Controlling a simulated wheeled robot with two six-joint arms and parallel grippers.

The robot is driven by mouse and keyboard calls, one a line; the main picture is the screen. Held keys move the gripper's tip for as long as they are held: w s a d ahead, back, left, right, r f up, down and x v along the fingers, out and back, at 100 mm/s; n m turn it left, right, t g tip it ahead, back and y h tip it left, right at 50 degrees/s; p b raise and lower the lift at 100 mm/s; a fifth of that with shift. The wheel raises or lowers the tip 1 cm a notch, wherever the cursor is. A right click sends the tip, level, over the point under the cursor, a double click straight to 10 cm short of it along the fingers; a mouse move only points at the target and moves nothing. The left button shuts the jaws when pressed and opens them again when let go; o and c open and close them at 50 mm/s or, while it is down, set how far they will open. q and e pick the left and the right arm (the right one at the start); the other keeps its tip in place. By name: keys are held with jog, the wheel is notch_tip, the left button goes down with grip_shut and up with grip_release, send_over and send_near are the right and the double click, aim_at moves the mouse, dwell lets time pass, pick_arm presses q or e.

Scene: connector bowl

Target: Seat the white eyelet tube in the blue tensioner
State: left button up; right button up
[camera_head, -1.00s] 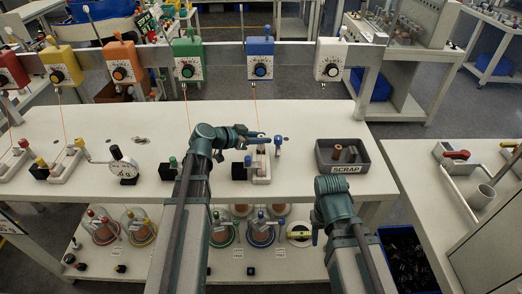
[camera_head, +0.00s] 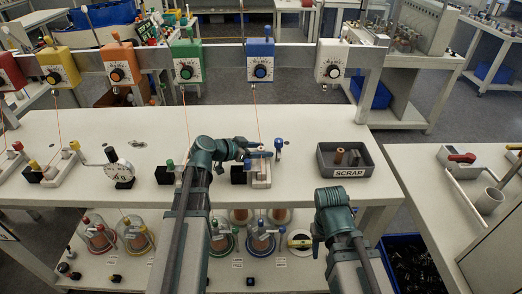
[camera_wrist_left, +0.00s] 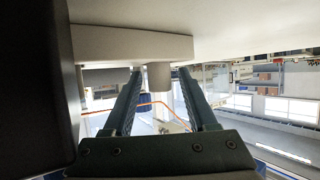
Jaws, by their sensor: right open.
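The blue tensioner (camera_head: 260,68) is a blue box with a dial on the rear rail, and a thread runs down from it. Below it, a white fixture (camera_head: 262,181) stands on the table, with a blue-topped post (camera_head: 278,146) beside it. My left gripper (camera_head: 262,154) is at this fixture. In the left wrist view its fingers (camera_wrist_left: 161,74) stand open either side of a pale cylinder (camera_wrist_left: 159,78), with small gaps. I cannot tell whether this is the white eyelet tube. My right gripper (camera_head: 316,241) is low in front of the table, its fingers unclear.
A grey scrap bin (camera_head: 345,173) with brown pieces stands right of the fixture. The white tensioner (camera_head: 331,62) and other coloured tensioners share the rail. The table's back right is clear.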

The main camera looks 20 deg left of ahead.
pick_arm(q)
jog(key=shift+r, duration=0.15)
jog(key=shift+s+a+r+p, duration=0.2)
jog(key=shift+s+r+p, duration=0.05)
jog(key=shift+p, duration=0.15)
jog(key=p+v, duration=0.4)
jog(key=v, duration=0.7)
jog(key=shift+p, duration=0.35)
jog(key=shift+s+a, duration=0.1)
jog(key=shift+a, duration=0.05)
